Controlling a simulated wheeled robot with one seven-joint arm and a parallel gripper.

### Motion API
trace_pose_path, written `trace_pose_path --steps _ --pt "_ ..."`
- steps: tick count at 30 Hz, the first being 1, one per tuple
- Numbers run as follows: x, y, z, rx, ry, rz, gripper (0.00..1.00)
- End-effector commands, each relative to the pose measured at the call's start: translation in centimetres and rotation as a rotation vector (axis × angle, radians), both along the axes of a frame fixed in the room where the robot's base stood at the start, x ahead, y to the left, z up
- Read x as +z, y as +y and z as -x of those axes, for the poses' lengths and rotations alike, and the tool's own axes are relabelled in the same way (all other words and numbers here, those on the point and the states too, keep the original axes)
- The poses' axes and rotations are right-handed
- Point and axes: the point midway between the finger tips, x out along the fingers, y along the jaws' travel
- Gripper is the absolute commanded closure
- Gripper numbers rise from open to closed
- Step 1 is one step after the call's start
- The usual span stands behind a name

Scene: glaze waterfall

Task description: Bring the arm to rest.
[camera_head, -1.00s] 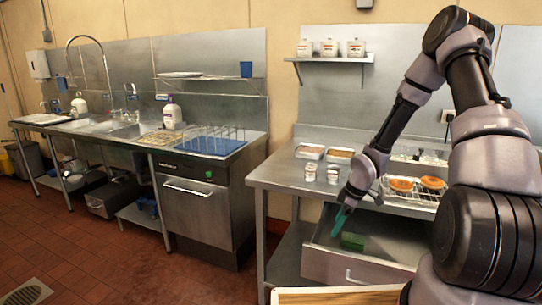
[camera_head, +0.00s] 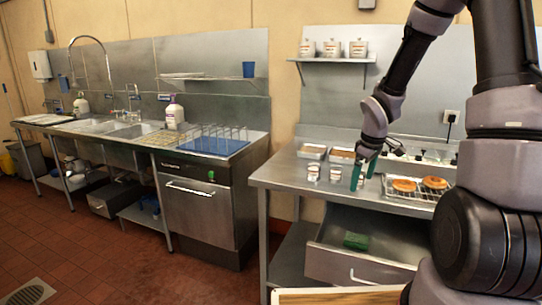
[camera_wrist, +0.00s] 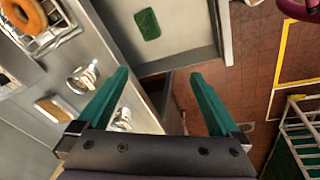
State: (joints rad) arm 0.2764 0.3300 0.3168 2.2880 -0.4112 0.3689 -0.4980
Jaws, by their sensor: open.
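My gripper (camera_head: 363,174) hangs above the steel counter in the head view, between the small jars and the rack of doughnuts. Its two green fingers are apart with nothing between them; they also show in the wrist view (camera_wrist: 160,92). My arm is raised and bent at the right of the head view. The open drawer (camera_head: 322,262) below the counter holds a green block (camera_head: 355,241), which also shows in the wrist view (camera_wrist: 147,24).
Two small jars (camera_head: 313,172) stand near the counter's front left. A wire rack (camera_head: 425,198) holds two doughnuts (camera_head: 404,185). Shallow trays (camera_head: 312,151) sit behind the jars. A shelf (camera_head: 332,60) with pots is on the wall. The floor (camera_head: 110,262) to the left is clear.

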Motion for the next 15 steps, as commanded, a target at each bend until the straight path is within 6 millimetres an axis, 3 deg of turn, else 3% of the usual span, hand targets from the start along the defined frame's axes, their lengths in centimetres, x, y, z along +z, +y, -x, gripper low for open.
trace_pose_path --steps 1,6,15 --pt "2.7 -0.2 0.5 -0.057 -0.029 0.008 0.00" --pt "9.7 -0.5 3.4 -0.283 -0.100 -0.017 0.00" --pt "19.8 0.7 10.9 -0.653 -0.218 -0.208 0.00"
